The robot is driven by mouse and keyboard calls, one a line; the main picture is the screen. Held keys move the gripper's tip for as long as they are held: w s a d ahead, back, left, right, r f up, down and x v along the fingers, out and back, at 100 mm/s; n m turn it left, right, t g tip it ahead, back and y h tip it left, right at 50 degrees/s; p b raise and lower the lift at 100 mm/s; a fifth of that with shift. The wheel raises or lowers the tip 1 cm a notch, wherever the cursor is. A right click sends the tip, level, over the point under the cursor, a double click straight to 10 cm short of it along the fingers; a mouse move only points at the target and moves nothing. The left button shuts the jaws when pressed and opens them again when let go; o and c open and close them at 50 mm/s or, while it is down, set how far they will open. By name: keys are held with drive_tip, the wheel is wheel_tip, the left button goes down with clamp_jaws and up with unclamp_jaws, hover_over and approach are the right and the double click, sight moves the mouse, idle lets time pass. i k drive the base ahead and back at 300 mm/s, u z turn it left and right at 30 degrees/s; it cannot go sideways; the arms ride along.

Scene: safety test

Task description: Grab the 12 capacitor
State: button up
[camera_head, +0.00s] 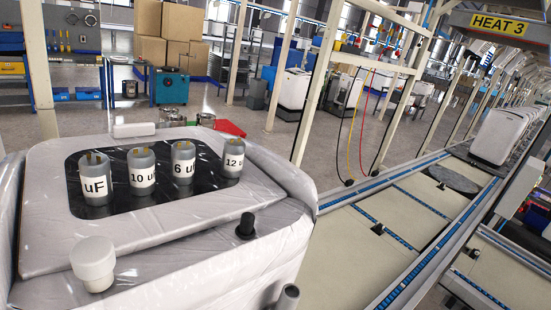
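The 12 capacitor (232,159) is a grey cylinder with a white label reading "12" and stands upright at the right end of a row. To its left stand the 6 uF capacitor (184,164), the 10 uF capacitor (142,173) and a nearer one labelled "uF" (96,180), whose number is not visible. All stand on a black panel (150,211) on top of a white, plastic-wrapped unit (190,240). Brass-coloured terminals show on their tops. My gripper is not in view.
A white round cap (92,262) and a black knob (245,226) stick up from the unit's near side. A white block (133,130), metal cans and a red item (229,128) lie behind the capacitors. A conveyor line (400,230) runs along the right.

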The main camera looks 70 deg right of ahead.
sight(233, 153)
drive_tip(key=z, duration=2.4)
drive_tip(key=k, duration=0.8)
drive_tip(key=u, duration=1)
drive_tip(key=i, duration=1)
drive_tip(key=z, duration=0.05)
drive_tip(key=k, duration=0.3)
drive_tip(key=u, duration=0.05)
